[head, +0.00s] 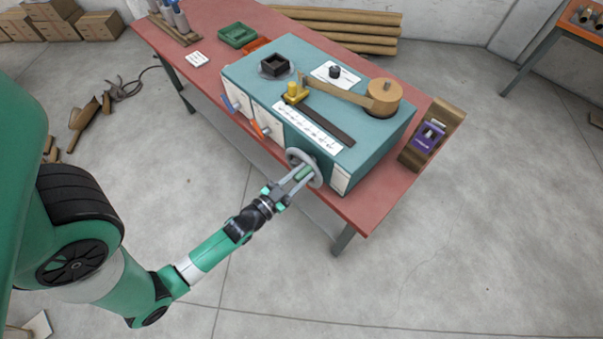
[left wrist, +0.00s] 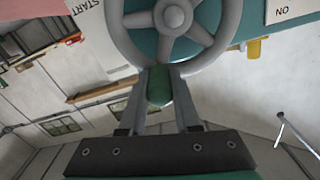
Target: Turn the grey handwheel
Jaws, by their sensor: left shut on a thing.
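The grey handwheel (head: 303,166) is on the front face of the teal machine (head: 306,115), near its right end. In the left wrist view the spoked wheel (left wrist: 173,18) shows at the top, with a green handle (left wrist: 159,87) at its lower rim. My left gripper (head: 301,176) is at the wheel. The left wrist view shows its two fingers (left wrist: 159,88) shut around the green handle. The handle partly hides behind the fingers. My right gripper is in neither view.
The machine stands on a red table (head: 372,204). A wooden spool (head: 384,96) and arm are on its top. Blue (head: 230,103) and orange (head: 260,129) levers stick out left of the wheel. A purple device (head: 428,136) sits at the right. The floor in front is clear.

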